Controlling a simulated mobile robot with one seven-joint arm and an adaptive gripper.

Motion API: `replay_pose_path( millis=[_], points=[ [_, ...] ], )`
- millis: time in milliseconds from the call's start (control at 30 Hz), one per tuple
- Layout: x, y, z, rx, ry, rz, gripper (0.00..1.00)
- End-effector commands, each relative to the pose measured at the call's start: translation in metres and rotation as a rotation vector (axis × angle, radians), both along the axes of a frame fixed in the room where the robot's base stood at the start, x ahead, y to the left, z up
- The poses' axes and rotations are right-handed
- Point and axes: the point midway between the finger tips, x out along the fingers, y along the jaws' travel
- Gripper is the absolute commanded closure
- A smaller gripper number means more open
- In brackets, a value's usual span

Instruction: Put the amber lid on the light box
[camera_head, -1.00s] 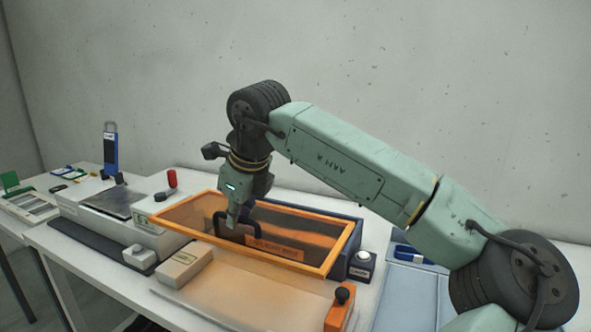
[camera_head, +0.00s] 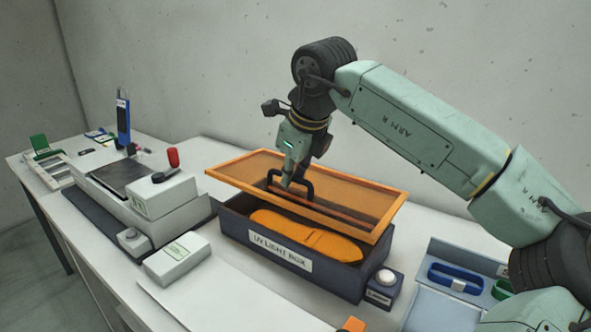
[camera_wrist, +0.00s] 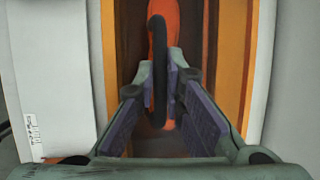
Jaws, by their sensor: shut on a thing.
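The amber lid (camera_head: 372,193) is a see-through amber panel in an orange frame with a dark arched handle. My gripper (camera_head: 289,183) is shut on that handle; in the wrist view the handle (camera_wrist: 159,60) stands between the fingers (camera_wrist: 160,95). The light box (camera_head: 315,279) is a dark blue box labelled "UV LIGHT BOX". The lid hangs above it, apart from its front rim and shifted toward the back, so the front of the opening shows. An orange shoe sole (camera_head: 305,237) lies inside the box, partly hidden by the lid.
A small button unit (camera_head: 382,289) stands at the box's right front corner. A white carton (camera_head: 177,258) and a grey machine with a red-knobbed lever (camera_head: 173,158) are to the left. A blue tray (camera_head: 449,262) with bands lies at the right.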

Motion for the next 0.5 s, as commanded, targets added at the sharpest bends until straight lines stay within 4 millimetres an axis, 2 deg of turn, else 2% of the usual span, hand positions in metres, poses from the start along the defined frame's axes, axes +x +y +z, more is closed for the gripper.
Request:
replay_pose_path(
  millis=[500],
  points=[
    [0.0, 0.0, -0.045, 0.001, -0.001, 0.0, 1.0]
  ],
)
